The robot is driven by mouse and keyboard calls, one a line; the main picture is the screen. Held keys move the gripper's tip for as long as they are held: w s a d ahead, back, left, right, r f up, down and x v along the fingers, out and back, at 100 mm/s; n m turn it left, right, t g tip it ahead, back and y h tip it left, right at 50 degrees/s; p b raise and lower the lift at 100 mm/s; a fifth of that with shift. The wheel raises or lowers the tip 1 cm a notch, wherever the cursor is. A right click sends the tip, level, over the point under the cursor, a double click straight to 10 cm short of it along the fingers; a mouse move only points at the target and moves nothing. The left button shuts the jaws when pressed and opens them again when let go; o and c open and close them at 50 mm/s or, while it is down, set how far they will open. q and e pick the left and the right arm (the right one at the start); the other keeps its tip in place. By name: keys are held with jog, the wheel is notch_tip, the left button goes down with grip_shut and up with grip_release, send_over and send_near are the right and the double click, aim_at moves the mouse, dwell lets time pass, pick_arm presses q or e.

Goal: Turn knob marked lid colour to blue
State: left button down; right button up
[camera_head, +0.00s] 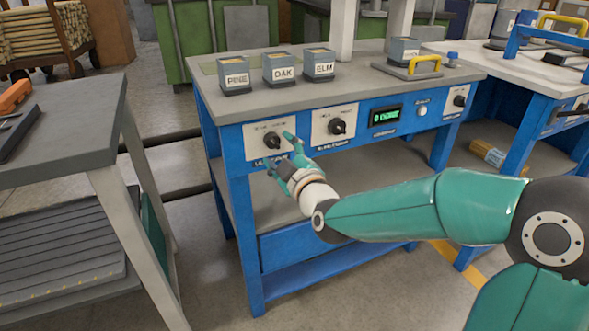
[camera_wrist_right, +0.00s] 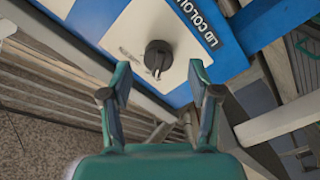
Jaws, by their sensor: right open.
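The lid colour knob (camera_head: 272,140) is a round black knob on a white plate at the left end of the blue bench front. In the right wrist view the knob (camera_wrist_right: 158,56) sits beyond and between my fingers, beside the label "LID COLOUR" (camera_wrist_right: 196,22). The marks around it are too small to read. My right gripper (camera_head: 279,150) is in front of the knob, just below and right of it. Its fingers also show in the right wrist view (camera_wrist_right: 158,80), spread apart, with nothing between them and apart from the knob. My left gripper is not in view.
A second black knob (camera_head: 337,127), a green-lit display (camera_head: 385,115), a white button (camera_head: 421,110) and a third knob (camera_head: 459,101) line the same front. Blocks marked PINE (camera_head: 236,79), OAK (camera_head: 281,72) and ELM (camera_head: 319,68) stand on top. A grey table (camera_head: 70,135) stands left.

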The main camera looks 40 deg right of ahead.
jog(key=v, duration=0.9)
jog(key=shift+s+a, duration=0.15)
jog(key=shift+s, duration=0.05)
